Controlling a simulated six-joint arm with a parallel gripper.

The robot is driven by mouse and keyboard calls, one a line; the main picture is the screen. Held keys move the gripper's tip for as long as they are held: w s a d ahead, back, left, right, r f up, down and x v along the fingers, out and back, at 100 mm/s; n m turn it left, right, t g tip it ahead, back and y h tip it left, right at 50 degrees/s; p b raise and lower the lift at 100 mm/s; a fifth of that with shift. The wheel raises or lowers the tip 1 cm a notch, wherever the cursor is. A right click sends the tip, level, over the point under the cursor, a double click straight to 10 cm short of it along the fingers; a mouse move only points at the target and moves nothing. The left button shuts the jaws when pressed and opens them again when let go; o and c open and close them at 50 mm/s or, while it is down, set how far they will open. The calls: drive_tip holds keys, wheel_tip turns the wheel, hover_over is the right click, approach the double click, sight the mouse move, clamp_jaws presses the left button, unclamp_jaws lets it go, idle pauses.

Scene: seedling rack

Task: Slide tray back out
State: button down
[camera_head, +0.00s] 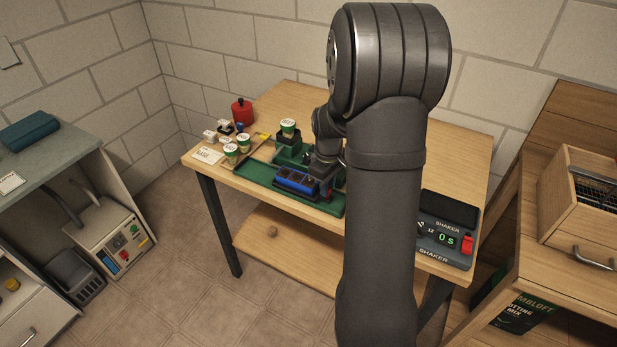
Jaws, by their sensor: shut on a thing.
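A blue tray (298,181) with dark cells sits in the front part of a long green holder (258,184) on the wooden table. My gripper (326,189) points down at the right end of the blue tray and is shut on it. The exact grip point is small and partly hidden by the gripper and arm. A raised green part (289,152) stands behind the blue tray and bears a dark block with a white and green cup (288,127) on top.
Two more cups (231,154) stand at the left, near a white card (207,155), small white items and a red canister (242,111). A shaker (447,236) with a display is at the table's right. My arm hides the middle right of the table.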

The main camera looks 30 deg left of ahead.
drive_tip(key=shift+d, duration=2.1)
drive_tip(key=c, duration=1.3)
unclamp_jaws()
wheel_tip(320, 180, up, 18)
drive_tip(key=shift+s+f, duration=0.25)
drive_tip(key=shift+s, duration=0.15)
drive_tip(key=shift+r, duration=0.1)
wheel_tip(320, 180, up, 8)
